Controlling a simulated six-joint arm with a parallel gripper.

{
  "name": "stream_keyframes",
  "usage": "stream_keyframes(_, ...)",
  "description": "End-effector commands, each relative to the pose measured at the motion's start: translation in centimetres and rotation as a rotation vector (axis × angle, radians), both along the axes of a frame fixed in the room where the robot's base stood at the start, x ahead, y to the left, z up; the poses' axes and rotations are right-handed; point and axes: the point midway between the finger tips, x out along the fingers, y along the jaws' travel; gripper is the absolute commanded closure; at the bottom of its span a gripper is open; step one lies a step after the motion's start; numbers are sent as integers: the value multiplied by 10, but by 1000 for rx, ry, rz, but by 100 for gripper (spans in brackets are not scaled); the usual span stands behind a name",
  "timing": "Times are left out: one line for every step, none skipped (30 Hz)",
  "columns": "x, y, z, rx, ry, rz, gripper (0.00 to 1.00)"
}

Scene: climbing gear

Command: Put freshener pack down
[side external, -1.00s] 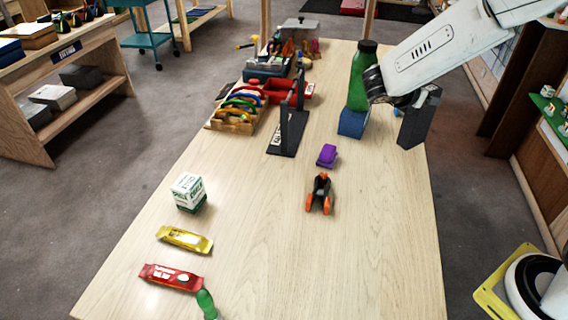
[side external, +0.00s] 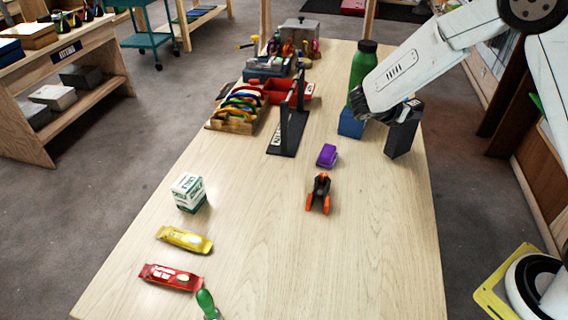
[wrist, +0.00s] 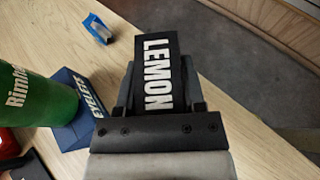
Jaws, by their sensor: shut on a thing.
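The freshener pack is a dark upright box (side external: 402,138) near the right edge of the table. In the wrist view its face (wrist: 158,75) reads LEMON in white. My gripper (side external: 407,106) is shut on the top of the pack and tilted down from the right; it also shows in the wrist view (wrist: 157,108). The pack's foot looks at or close to the tabletop; I cannot tell whether it touches.
A green bottle (side external: 363,64) and a blue box (side external: 351,122) stand just left of the pack. A purple item (side external: 327,155) and a black and orange tool (side external: 319,193) lie nearer. The table (side external: 375,250) in front of the pack is clear.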

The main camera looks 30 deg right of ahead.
Motion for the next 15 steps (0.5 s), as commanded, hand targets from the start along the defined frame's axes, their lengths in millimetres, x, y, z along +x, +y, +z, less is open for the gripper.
stream_keyframes(0, 0, -6, 0, 1, 0, 100)
stream_keyframes(0, 0, -8, 0, 1, 0, 100)
stream_keyframes(0, 0, -11, 0, 1, 0, 100)
stream_keyframes(0, 0, -13, 0, 0, 1, 100)
stream_keyframes(0, 0, -14, 0, 0, 1, 100)
stream_keyframes(0, 0, -15, 0, -1, 1, 100)
stream_keyframes(0, 0, -15, 0, -2, 0, 100)
stream_keyframes(0, 0, -15, 0, -2, 0, 100)
stream_keyframes(0, 0, -15, 0, -2, 0, 100)
stream_keyframes(0, 0, -15, 0, -2, 0, 100)
stream_keyframes(0, 0, -15, 0, -2, 0, 100)
stream_keyframes(0, 0, -15, 0, -2, 0, 100)
stream_keyframes(0, 0, -15, 0, -2, 0, 100)
stream_keyframes(0, 0, -15, 0, -2, 0, 100)
stream_keyframes(0, 0, -15, 0, -2, 0, 100)
